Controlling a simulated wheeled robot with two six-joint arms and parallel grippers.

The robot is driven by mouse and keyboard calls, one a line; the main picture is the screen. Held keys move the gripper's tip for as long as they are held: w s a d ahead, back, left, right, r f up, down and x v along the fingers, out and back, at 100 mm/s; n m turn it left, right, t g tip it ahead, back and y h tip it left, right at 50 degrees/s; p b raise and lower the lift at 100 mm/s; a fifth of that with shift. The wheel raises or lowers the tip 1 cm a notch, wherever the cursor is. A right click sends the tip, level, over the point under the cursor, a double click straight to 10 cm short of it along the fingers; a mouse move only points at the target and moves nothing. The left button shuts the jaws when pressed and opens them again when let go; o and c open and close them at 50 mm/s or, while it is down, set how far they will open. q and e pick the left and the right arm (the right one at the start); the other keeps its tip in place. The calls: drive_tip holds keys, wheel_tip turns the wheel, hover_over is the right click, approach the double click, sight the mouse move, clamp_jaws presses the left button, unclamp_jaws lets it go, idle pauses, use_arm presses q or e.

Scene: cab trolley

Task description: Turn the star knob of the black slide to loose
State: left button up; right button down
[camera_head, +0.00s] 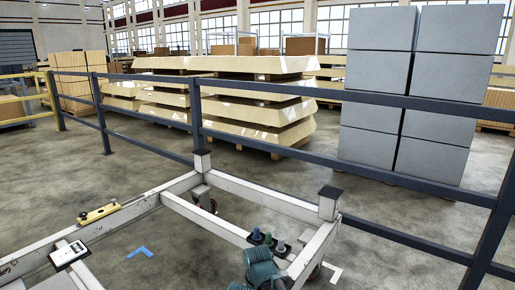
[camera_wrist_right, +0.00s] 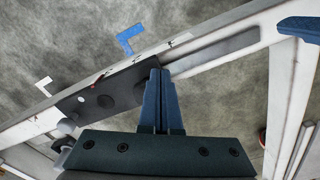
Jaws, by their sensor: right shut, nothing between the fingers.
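In the right wrist view a black slide plate (camera_wrist_right: 112,88) lies along a pale beam, with dark round shapes and a small white dot on it. I cannot tell which part is its star knob. My right gripper (camera_wrist_right: 160,72) is shut and empty, its blue fingers together over the right end of the plate. I cannot tell whether they touch it. In the head view a teal part of my right arm (camera_head: 262,268) is low at the trolley beam, beside several small upright knobs (camera_head: 267,239) on dark bases. My left gripper is not in view.
The white trolley frame (camera_head: 205,220) has corner posts with black caps (camera_head: 330,193). A yellow slide (camera_head: 98,213) and a white-labelled block (camera_head: 68,254) sit on its left beams. A dark rail (camera_head: 270,145) runs behind it, before stacked grey blocks (camera_head: 430,125). Blue floor marking (camera_head: 140,252) is inside the frame.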

drive_tip(key=shift+w, duration=0.35)
idle(0.8)
drive_tip(key=shift+w+d, duration=0.1)
drive_tip(key=shift+d, duration=0.35)
drive_tip(key=shift+w+d, duration=0.15)
drive_tip(key=shift+d, duration=0.15)
drive_tip(key=shift+w+d, duration=0.25)
drive_tip(key=shift+w, duration=0.1)
idle(0.3)
drive_tip(key=shift+d, duration=0.2)
drive_tip(key=shift+s+d, duration=0.15)
drive_tip(key=shift+s, duration=0.15)
